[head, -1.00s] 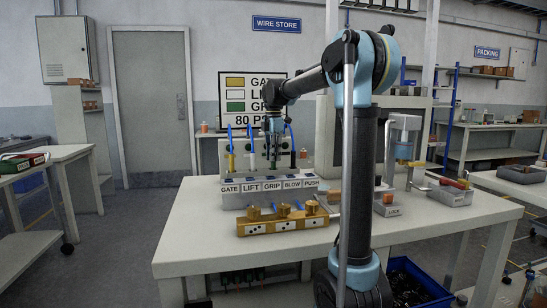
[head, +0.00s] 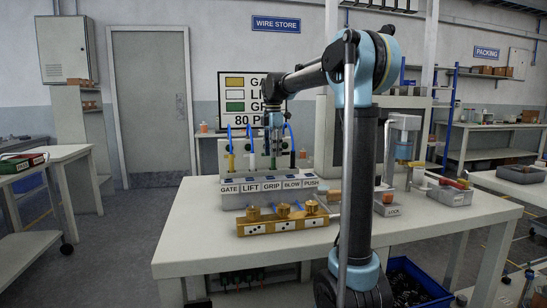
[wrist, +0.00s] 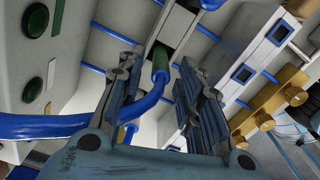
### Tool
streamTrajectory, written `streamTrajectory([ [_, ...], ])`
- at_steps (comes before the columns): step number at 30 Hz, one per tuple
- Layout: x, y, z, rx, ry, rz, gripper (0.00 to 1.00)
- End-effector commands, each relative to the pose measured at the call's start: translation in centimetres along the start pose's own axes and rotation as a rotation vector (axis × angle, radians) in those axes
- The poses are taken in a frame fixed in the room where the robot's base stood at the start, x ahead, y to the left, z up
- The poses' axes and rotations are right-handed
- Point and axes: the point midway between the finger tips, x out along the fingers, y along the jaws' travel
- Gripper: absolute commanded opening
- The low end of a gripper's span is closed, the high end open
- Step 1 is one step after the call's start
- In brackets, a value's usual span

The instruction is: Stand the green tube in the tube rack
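The green tube (head: 273,162) is upright at the tube rack (head: 268,198), above the slot labelled GRIP. In the wrist view the green tube (wrist: 160,62) has a blue hose on its near end, curving away to the left. Its far end points at a slot in the rack, but I cannot tell how deep it sits. My gripper (head: 273,140) is above the tube. In the wrist view my gripper (wrist: 162,90) has its two fingers apart, one on each side of the tube, with visible gaps.
A yellow tube (head: 231,162) and a white tube (head: 252,160) stand to the left, and a red-ended one (head: 293,160) to the right. A brass block with knobs (head: 282,222) lies in front of the rack. A panel with green round fittings (wrist: 38,80) stands close behind.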

Motion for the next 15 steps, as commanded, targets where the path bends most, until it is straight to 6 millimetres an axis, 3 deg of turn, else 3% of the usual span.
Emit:
streamTrajectory([
  [9, -6.0, 0.0, 0.0, 0.0, 0.0, 0.0, 0.33],
  [15, -8.7, 0.0, 0.0, 0.0, 0.0, 0.0, 0.33],
])
